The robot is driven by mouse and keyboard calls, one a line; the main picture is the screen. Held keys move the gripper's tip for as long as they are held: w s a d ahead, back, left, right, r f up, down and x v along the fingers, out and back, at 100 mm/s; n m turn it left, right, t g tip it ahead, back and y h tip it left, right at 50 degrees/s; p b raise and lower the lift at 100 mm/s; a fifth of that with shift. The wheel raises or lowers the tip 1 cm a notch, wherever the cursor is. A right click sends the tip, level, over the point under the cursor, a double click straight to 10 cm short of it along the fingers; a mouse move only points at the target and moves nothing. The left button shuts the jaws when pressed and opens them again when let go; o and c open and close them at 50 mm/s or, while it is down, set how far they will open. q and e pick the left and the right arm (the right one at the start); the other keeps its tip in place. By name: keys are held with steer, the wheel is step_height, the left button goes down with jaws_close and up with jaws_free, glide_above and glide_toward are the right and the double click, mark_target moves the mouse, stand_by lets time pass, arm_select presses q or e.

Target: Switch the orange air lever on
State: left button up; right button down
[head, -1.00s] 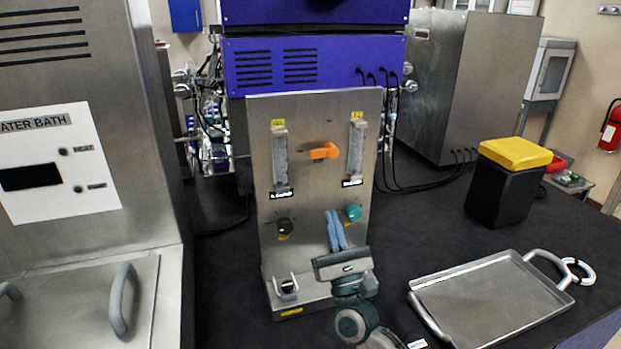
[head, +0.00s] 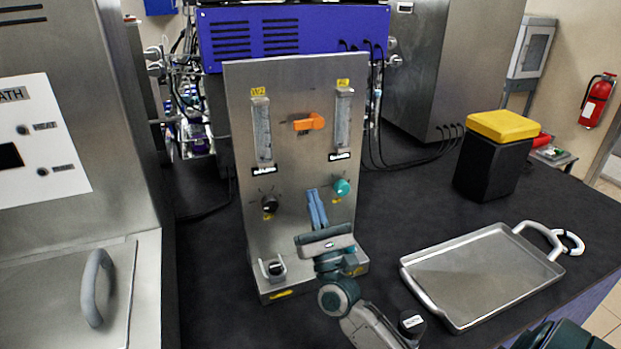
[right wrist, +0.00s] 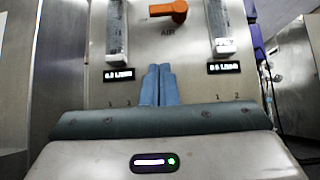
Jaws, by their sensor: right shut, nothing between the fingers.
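The orange air lever (head: 309,122) sits on the upper middle of the upright steel panel (head: 300,172), between two flow tubes. It lies about level, with its wide end to the right. In the right wrist view the lever (right wrist: 168,11) is at the top, above the word AIR. My right gripper (head: 314,194) is shut and empty, its blue fingers pointing up below the lever, apart from it in the picture. Its fingers (right wrist: 158,70) also show in the right wrist view, below the lever. My left gripper is not in view.
A black knob (head: 269,203) and a teal knob (head: 341,187) flank my right fingers on the panel. A metal tray (head: 480,275) and a black bin with a yellow lid (head: 492,165) stand to the right. The water bath (head: 70,200) is at left.

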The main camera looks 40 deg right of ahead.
mark_target(307, 122)
steer(key=w+d+r+p, duration=0.1)
steer(key=w+r+p, duration=0.5)
steer(key=r+p, duration=0.2)
step_height(307, 122, up, 2)
steer(key=shift+d+r+y, duration=0.15)
steer(key=shift+d+y, duration=0.05)
steer(key=shift+y, duration=0.1)
